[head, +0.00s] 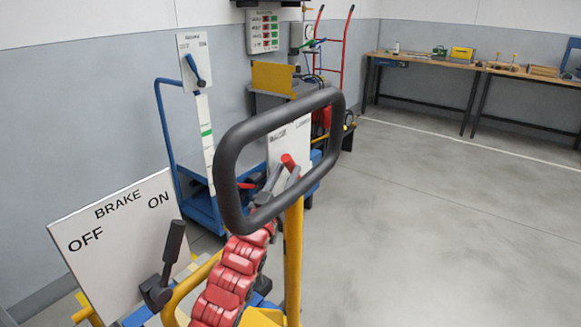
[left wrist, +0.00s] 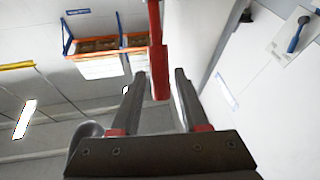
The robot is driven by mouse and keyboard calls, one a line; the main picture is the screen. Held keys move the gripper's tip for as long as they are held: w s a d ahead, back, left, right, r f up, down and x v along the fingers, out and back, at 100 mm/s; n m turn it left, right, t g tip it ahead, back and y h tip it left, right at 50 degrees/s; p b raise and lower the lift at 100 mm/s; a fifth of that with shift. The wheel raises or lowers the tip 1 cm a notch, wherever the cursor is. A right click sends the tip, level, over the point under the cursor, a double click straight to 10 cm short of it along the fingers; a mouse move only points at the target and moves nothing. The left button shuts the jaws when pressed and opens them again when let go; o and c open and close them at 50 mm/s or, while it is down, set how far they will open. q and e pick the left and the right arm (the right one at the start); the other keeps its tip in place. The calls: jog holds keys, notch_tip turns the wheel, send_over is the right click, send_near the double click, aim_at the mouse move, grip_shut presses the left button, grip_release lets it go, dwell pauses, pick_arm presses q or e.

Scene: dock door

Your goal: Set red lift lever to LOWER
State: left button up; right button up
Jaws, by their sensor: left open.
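The red lift lever (head: 289,162) shows in part through the black loop handle (head: 228,150) in the head view, in front of a white panel (head: 290,143) whose lettering is too small and covered to read. Its setting is unclear. My left gripper (head: 283,176) is beside the lever, behind the loop. In the left wrist view my left gripper (left wrist: 160,74) is open, and a red bar (left wrist: 155,45), seemingly the lever, reaches down between the fingertips. I cannot tell whether it touches a finger. My right gripper is not in view.
A brake panel (head: 95,240) marked OFF and ON, with a black lever (head: 172,255), stands at the near left. The yellow post (head: 293,260) is close to my left arm. A blue cart (head: 165,130) is behind. The floor (head: 430,230) to the right is clear.

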aim_at(288, 169)
pick_arm(q)
jog(key=shift+b+x, duration=0.5)
jog(key=shift+x, duration=0.5)
jog(key=shift+w+d+r, duration=0.2)
jog(key=shift+w+r, duration=0.05)
jog(key=shift+w, duration=0.2)
grip_shut()
dwell(0.4)
